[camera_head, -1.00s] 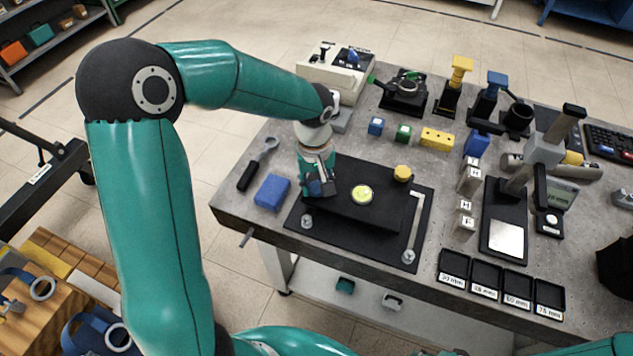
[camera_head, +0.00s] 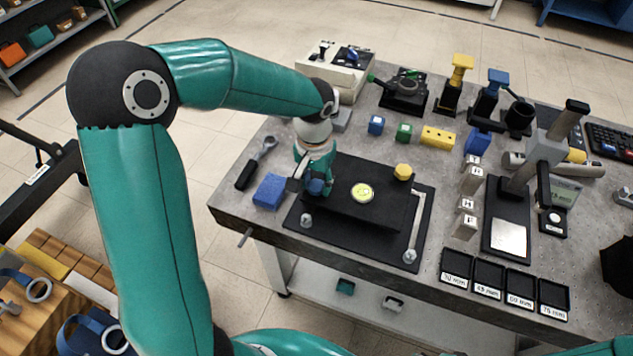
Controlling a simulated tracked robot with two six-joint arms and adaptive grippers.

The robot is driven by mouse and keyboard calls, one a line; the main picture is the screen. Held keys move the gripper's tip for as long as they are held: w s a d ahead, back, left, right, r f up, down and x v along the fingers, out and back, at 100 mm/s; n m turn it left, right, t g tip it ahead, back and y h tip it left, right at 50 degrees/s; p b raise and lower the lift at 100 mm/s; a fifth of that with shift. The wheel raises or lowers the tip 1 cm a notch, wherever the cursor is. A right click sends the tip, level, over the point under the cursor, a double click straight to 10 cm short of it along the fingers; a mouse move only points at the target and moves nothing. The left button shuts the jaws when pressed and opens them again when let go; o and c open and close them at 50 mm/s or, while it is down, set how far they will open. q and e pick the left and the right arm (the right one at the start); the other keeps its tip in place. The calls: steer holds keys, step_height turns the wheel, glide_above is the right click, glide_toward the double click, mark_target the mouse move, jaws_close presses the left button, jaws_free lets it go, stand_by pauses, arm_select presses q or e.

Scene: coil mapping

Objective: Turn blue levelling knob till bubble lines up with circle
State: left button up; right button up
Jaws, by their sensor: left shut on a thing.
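The bubble level (camera_head: 361,192) is a round yellow-green disc on top of the black levelling plate (camera_head: 372,217). The bubble and circle in it are too small to tell apart. My left gripper (camera_head: 314,187) points down at the plate's left corner and is shut on the blue levelling knob (camera_head: 316,186), which shows partly between the fingers. A yellow knob (camera_head: 403,171) stands at the plate's far right corner. My right gripper is not in view.
A blue block (camera_head: 271,192) and a wrench-like tool (camera_head: 256,163) lie left of the plate. Labelled blocks (camera_head: 467,206) and a black stand with a light pad (camera_head: 509,235) stand to the right. Labelled black trays (camera_head: 487,278) line the front right edge.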

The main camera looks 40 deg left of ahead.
arm_select(q)
steer(key=m, duration=1.2)
steer(key=shift+s+d+f+m, duration=0.1)
steer(key=shift+m, duration=0.2)
stand_by(0.3)
steer(key=o, duration=1.1)
steer(key=shift+o, duration=0.2)
steer(key=shift+p, duration=0.3)
